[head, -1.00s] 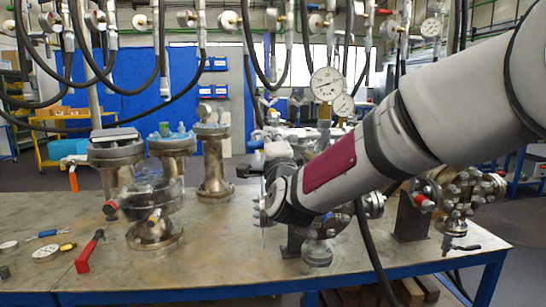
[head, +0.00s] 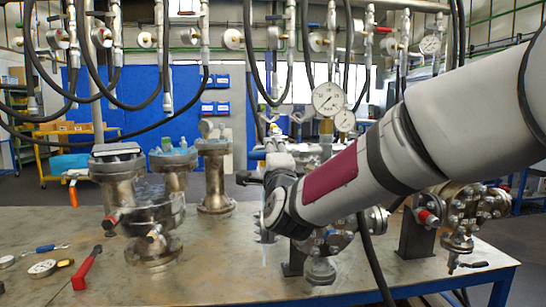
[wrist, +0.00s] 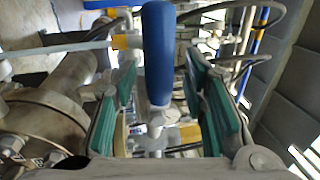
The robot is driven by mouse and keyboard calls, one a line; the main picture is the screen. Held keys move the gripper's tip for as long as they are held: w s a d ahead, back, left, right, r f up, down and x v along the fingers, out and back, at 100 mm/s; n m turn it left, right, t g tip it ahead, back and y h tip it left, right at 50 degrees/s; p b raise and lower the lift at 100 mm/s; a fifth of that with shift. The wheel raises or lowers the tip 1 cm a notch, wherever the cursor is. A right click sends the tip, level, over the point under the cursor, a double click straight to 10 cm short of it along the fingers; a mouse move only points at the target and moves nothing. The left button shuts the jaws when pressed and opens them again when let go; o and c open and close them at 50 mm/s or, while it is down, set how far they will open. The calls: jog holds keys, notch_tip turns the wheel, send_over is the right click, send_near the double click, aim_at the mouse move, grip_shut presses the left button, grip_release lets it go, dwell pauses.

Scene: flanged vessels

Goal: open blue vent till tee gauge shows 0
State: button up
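The blue vent handle (wrist: 157,55) stands upright in the wrist view, between the two green-padded fingers of my gripper (wrist: 161,80). The fingers are spread, with gaps visible on both sides of the handle. In the head view my gripper (head: 262,195) is low at the centre, by the flanged piping, mostly hidden by my wrist. A round white gauge (head: 329,98) stands on a brass fitting behind my arm. A smaller gauge (head: 345,121) is beside it. Their readings are too small to tell.
A steel workbench (head: 215,270) carries flanged vessels (head: 152,210) at left and flanged piping (head: 462,212) at right. A red-handled tool (head: 88,268) lies at the front left. Black hoses hang overhead, and one drops behind my arm. The bench's middle front is clear.

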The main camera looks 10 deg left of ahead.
jog(key=shift+s, duration=0.15)
jog(key=v, duration=1.1)
jog(key=shift+s, duration=0.35)
jog(key=shift+d+f, duration=0.1)
jog(key=s+d+f+n+g+h, duration=0.3)
jog(key=s+d+f+n+g, duration=0.75)
jog(key=d, duration=0.35)
jog(key=s+d+f+n+g+h, duration=0.1)
jog(key=s+d+f+g, duration=0.15)
jog(key=s+d, duration=0.45)
jog(key=s+d+f+n+g+h, duration=0.1)
jog(key=s+d+f+n+g, duration=0.15)
jog(key=s, duration=0.85)
jog(key=s+d+f+n+g+h, duration=0.1)
jog(key=s+d+f+g, duration=0.2)
jog(key=s, duration=0.6)
notch_tip(320, 180, up, 21)
jog(key=t+p, duration=0.3)
jog(key=p, duration=1.5)
jog(key=shift+w+d+r+p, duration=0.2)
jog(key=shift+w+p, duration=0.05)
jog(key=shift+p, duration=0.1)
